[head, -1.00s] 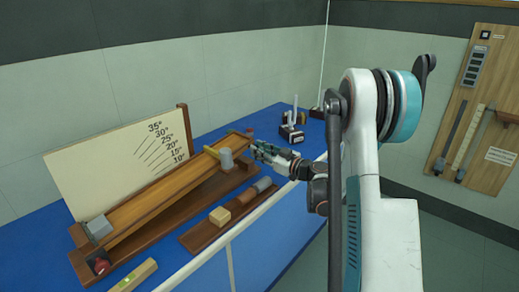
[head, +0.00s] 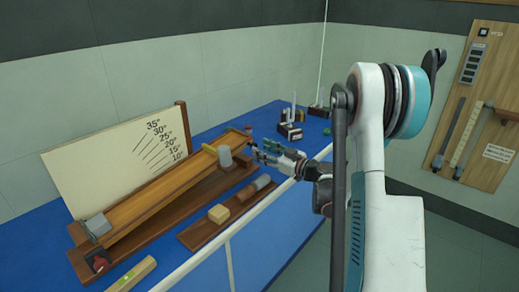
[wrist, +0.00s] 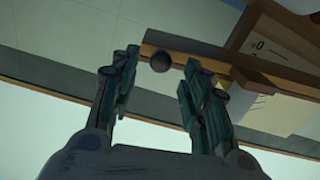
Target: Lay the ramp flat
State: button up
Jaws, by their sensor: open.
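The wooden ramp (head: 165,205) is tilted in the head view, its low end at the left and its raised end at the right on a dark wooden base. A grey cylinder (head: 225,157) is at its upper part. My gripper (head: 257,151) is open and empty, just right of the raised end. In the wrist view, a dark round knob (wrist: 160,62) lies between the open fingertips in the picture, apart from both fingers. The wooden ramp edge (wrist: 188,58) runs behind it. I cannot tell the knob's distance from the fingers.
The angle board (head: 105,165) stands behind the ramp. A wooden tray (head: 195,236) with a pale block (head: 218,213) and cylinders lies in front. A level (head: 132,274) lies at the front left. Small instruments (head: 290,132) stand at the back of the blue bench.

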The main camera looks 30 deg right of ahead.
jog(key=v, duration=0.9)
jog(key=shift+s, duration=0.15)
